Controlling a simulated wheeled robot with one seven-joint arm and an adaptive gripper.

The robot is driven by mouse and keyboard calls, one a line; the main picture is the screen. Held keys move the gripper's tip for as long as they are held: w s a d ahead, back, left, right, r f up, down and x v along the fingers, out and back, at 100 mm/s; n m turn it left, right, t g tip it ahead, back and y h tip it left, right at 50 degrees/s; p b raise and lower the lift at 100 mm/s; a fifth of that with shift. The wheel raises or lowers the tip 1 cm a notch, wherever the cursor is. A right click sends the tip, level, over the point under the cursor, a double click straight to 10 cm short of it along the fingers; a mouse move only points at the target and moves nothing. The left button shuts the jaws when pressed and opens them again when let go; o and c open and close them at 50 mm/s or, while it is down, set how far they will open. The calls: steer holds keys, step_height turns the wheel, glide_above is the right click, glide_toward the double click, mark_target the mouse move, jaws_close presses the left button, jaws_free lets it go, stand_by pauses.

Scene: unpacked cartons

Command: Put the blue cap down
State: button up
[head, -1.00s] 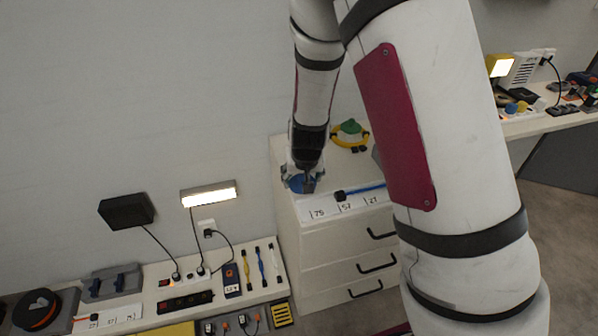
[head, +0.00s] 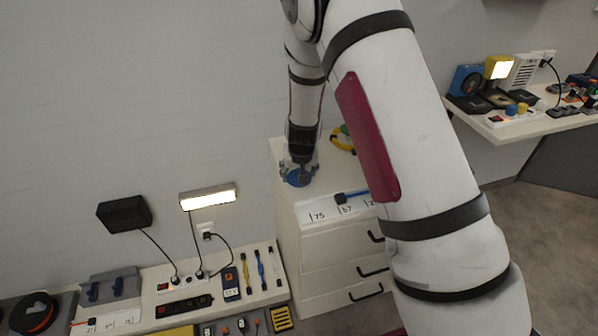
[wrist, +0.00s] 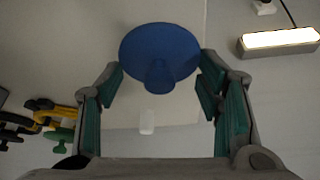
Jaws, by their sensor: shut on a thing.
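The blue cap (head: 297,181) is at my gripper (head: 301,172), at the left part of the white drawer cabinet's top (head: 322,188) in the head view. In the wrist view the cap (wrist: 160,48) shows as a round blue disc with a narrower stem, between the teal-padded fingertips of my gripper (wrist: 161,78). The gripper is shut on it. I cannot tell whether the cap touches the cabinet top.
A blue-handled tool (head: 352,195) lies at the cabinet's front edge by the number labels. A yellow and green object (head: 342,138) stands behind, partly hidden by my arm. A low bench with a power strip (head: 184,306) is at the lower left.

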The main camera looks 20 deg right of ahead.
steer(key=o, duration=0.4)
steer(key=shift+f, duration=0.15)
steer(key=o, duration=0.5)
